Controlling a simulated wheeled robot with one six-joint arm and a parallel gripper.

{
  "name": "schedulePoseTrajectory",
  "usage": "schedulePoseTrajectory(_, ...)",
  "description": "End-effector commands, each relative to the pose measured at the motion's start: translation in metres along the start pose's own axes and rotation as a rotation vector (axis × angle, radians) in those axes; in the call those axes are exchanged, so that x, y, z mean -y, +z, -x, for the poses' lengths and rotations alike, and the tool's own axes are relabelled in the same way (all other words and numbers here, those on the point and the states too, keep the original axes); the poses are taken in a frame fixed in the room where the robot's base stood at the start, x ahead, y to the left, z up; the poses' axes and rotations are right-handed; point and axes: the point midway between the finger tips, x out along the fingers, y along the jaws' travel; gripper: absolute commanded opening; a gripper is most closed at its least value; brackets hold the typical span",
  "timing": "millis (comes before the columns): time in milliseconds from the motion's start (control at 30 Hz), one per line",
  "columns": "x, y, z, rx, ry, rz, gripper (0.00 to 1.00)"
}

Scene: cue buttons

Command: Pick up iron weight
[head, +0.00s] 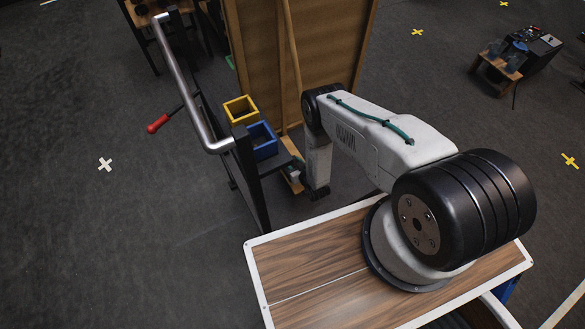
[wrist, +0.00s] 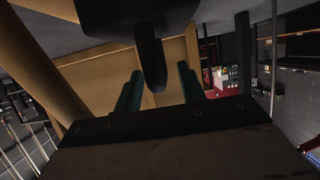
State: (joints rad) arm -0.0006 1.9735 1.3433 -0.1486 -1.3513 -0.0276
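I cannot make out an iron weight for certain in either view. In the wrist view, my gripper (wrist: 160,69) shows two green fingers standing apart. A dark, unlit shape (wrist: 140,18) comes in from the top, and its narrow part reaches down between the fingers. A gap shows between that part and the right finger; I cannot tell what the shape is or whether it touches the left finger. In the head view, my arm reaches away toward the dark cart (head: 247,180), and my gripper is mostly hidden beside the cart.
The cart has a metal handle (head: 183,85) and carries a yellow bin (head: 240,108) and a blue bin (head: 263,140). A tall brown wooden panel (head: 335,50) stands just behind. A red-handled tool (head: 158,124) sticks out left.

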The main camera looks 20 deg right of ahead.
Motion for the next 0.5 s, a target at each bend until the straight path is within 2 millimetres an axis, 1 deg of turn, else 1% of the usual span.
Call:
schedulePoseTrajectory(100,0.0000,0.0000,0.0002,0.000,0.000,0.000,0.40)
schedulePoseTrajectory(167,0.0000,-0.0001,0.0002,0.000,0.000,0.000,0.23)
schedulePoseTrajectory(200,0.0000,-0.0001,0.0002,0.000,0.000,0.000,0.12)
schedulePoseTrajectory(233,0.0000,-0.0001,0.0002,0.000,0.000,0.000,0.04)
schedulePoseTrajectory(267,0.0000,-0.0001,0.0002,0.000,0.000,0.000,0.00)
schedulePoseTrajectory(500,0.0000,-0.0002,0.0003,0.000,0.000,0.000,0.00)
